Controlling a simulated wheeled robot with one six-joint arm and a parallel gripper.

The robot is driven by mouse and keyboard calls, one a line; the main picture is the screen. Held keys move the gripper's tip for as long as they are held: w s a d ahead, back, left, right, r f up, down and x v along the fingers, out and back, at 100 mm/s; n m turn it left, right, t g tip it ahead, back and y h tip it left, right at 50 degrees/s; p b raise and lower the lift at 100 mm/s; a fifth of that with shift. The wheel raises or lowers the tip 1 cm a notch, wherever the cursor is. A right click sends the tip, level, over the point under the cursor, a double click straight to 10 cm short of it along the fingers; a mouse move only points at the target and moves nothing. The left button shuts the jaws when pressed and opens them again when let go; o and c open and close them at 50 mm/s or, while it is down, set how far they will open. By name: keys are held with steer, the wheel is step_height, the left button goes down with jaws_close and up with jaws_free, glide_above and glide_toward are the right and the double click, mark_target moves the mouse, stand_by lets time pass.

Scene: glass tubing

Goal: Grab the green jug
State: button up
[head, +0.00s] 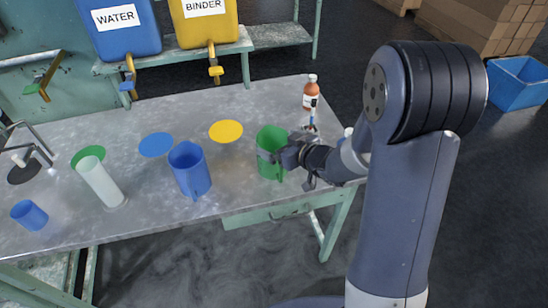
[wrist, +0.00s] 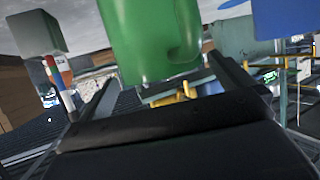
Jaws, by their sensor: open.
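The green jug (head: 268,164) stands upright on the grey table, right of the blue jug. My gripper (head: 285,152) is at its right side, with the jaws around or right beside its wall. In the wrist view the green jug (wrist: 150,35) fills the top middle, between the two open fingers (wrist: 165,80). No clear contact shows. Part of the jug's right side is hidden by my gripper in the head view.
A blue jug (head: 189,172) stands to the left, with a white cylinder (head: 101,183) and a small blue cup (head: 29,215) farther left. Yellow (head: 226,131) and blue (head: 156,144) discs lie flat. WATER (head: 121,35) and BINDER (head: 204,30) tanks stand behind.

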mark_target(264, 136)
steer(key=shift+x, duration=1.55)
steer(key=c, duration=1.1)
